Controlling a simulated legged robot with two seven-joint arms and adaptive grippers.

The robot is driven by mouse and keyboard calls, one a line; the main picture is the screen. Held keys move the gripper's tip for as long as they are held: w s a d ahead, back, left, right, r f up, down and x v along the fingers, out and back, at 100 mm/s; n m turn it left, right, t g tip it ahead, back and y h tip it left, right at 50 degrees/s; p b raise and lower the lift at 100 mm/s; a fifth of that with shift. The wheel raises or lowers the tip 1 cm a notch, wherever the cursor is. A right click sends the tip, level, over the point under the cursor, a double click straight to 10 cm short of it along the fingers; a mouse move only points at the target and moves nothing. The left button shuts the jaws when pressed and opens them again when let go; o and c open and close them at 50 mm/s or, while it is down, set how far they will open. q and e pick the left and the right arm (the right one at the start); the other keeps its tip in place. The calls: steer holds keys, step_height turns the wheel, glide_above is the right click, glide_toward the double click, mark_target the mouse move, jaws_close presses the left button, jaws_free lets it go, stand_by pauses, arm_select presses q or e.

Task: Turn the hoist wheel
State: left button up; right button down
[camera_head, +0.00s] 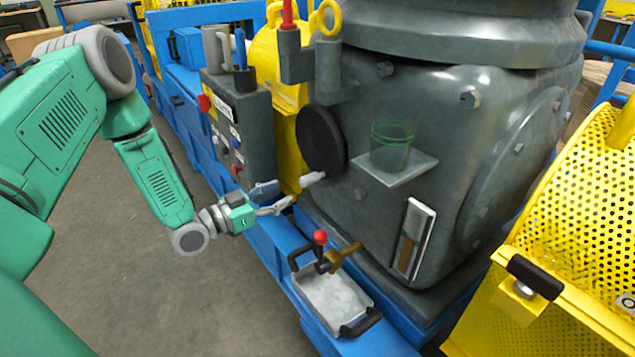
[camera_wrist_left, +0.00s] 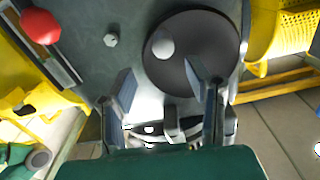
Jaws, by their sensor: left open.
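The hoist wheel appears to be the dark round disc (camera_head: 321,140) on the left side of the grey housing. A pale handle knob (camera_head: 312,179) sticks out near its lower edge. In the left wrist view the dark disc (camera_wrist_left: 205,38) lies ahead, with the round grey knob (camera_wrist_left: 162,46) on its left part. My left gripper (camera_head: 284,194) is open and empty, just left of and slightly below the knob, apart from it in the head view. In the wrist view its right finger overlaps the disc in the picture; contact cannot be told. My right gripper is not in view.
A dark control box (camera_head: 243,130) with buttons stands left of the wheel. Below are a red-balled lever (camera_head: 320,238) and a metal tray (camera_head: 330,297). A small shelf (camera_head: 408,168) bears a green-tinted glass. A yellow perforated guard (camera_head: 570,225) fills the right. Floor at left is clear.

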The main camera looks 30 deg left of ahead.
mark_target(310, 180)
arm_select(q)
steer(key=x, duration=0.3)
steer(key=b+x, duration=0.1)
steer(key=x, duration=0.4)
steer(key=shift+w+a+f+b, duration=0.3)
steer(key=shift+w+b, duration=0.05)
steer(key=shift+w, duration=0.1)
steer(key=shift+w+d, duration=0.15)
steer(key=shift+w, duration=0.05)
steer(key=shift+d+r, duration=0.2)
steer(key=shift+d, duration=0.05)
steer(key=c, duration=0.9)
steer(key=shift+w+a+f, duration=0.1)
steer(key=shift+a, duration=0.05)
jaws_close()
